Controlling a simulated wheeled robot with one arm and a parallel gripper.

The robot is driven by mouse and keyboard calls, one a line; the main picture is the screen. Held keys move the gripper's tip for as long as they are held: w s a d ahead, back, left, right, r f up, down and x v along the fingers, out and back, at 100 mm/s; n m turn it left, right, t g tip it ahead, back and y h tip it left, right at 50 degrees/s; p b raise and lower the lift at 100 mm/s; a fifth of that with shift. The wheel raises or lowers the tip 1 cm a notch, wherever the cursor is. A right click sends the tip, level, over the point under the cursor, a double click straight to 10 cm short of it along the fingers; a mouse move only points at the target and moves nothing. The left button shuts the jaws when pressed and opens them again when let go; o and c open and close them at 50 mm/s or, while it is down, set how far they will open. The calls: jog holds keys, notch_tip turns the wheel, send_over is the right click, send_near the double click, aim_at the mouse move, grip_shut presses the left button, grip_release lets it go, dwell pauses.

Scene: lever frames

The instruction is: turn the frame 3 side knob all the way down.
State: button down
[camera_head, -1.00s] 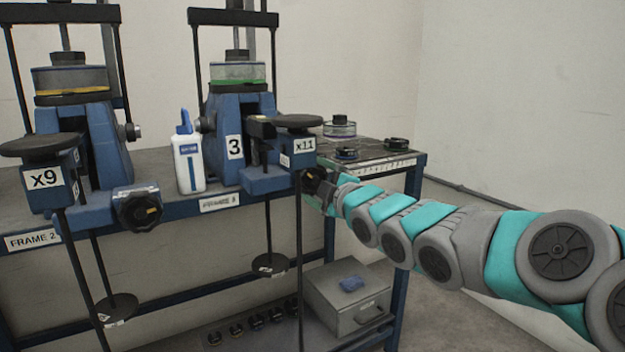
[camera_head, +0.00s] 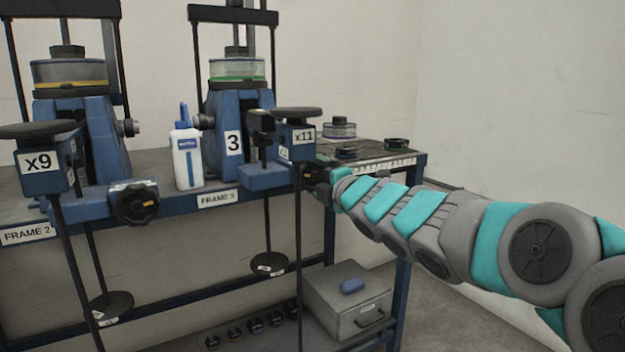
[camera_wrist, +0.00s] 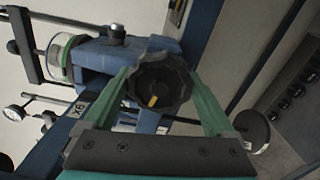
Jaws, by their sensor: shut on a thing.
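The frame 3 side knob (camera_wrist: 172,76) is a black lobed knob with a yellow mark on its face. In the wrist view the mark points to the lower edge of the picture. My gripper (camera_wrist: 160,84) is shut on the knob, with one teal finger on each side of its rim. In the head view the knob and my fingertips are small and dark, partly hidden by my wrist below the x11 block. Frame 3 (camera_head: 233,143) is a blue stand with a "3" plate and a green-banded cup on top.
Frame 2 (camera_head: 90,150), with its own black knob (camera_head: 136,203), stands to the left. A white bottle (camera_head: 187,158) stands between the frames. A hanging rod with a disc (camera_head: 268,264) is below frame 3. A grey box (camera_head: 347,300) sits on the lower shelf.

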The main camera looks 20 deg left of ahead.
grip_release()
jog(key=shift+a, duration=0.2)
jog(key=shift+v, duration=3.05)
jog(key=shift+w+d, duration=0.1)
